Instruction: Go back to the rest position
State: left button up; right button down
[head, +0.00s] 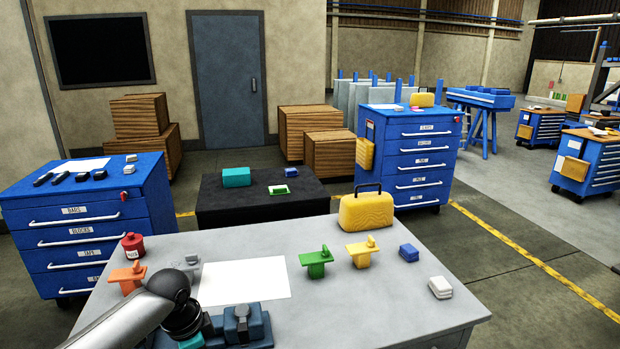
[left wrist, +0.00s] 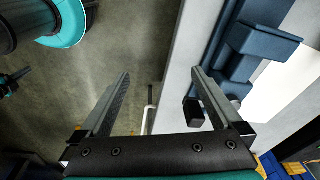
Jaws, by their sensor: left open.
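My left gripper (left wrist: 160,76) is open in the left wrist view, with nothing between its fingers. It hangs by the table's edge, and floor shows between the fingers. In the head view my left arm comes in at the bottom left over the table (head: 360,300); its fingers cannot be made out there. A dark blue fixture (head: 240,326) stands on the table beside my arm, partly cut off by the frame. A dark blue part also shows right of the fingers in the left wrist view (left wrist: 240,60). My right gripper does not show.
The table bears a red pot (head: 133,245), an orange block (head: 127,278), a white sheet (head: 243,281), a green block (head: 316,262), a yellow block (head: 362,252), a yellow case (head: 366,212), a blue block (head: 408,251) and white blocks (head: 440,287). The table's right front is clear.

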pick_arm(q)
jog(key=s+f+n+t+b, duration=0.1)
jog(key=s+f+n+b, duration=0.15)
jog(key=s+f, duration=0.7)
jog(key=s+f+n+b, duration=0.2)
jog(key=f+n, duration=0.2)
jog(key=f, duration=1.3)
jog(key=s+f+n+b, duration=0.1)
jog(key=s+f, duration=0.4)
jog(key=s, duration=0.5)
jog(key=s+d+f+n+b, duration=0.1)
jog(key=s+f, duration=0.5)
jog(key=s, duration=0.5)
jog(key=s+f+n+g+y+b, duration=0.1)
jog(key=s+f, duration=0.5)
jog(key=s, duration=0.4)
jog(key=shift+s+d+f, duration=0.15)
jog(key=shift+d+f, duration=0.1)
jog(key=shift+d, duration=0.1)
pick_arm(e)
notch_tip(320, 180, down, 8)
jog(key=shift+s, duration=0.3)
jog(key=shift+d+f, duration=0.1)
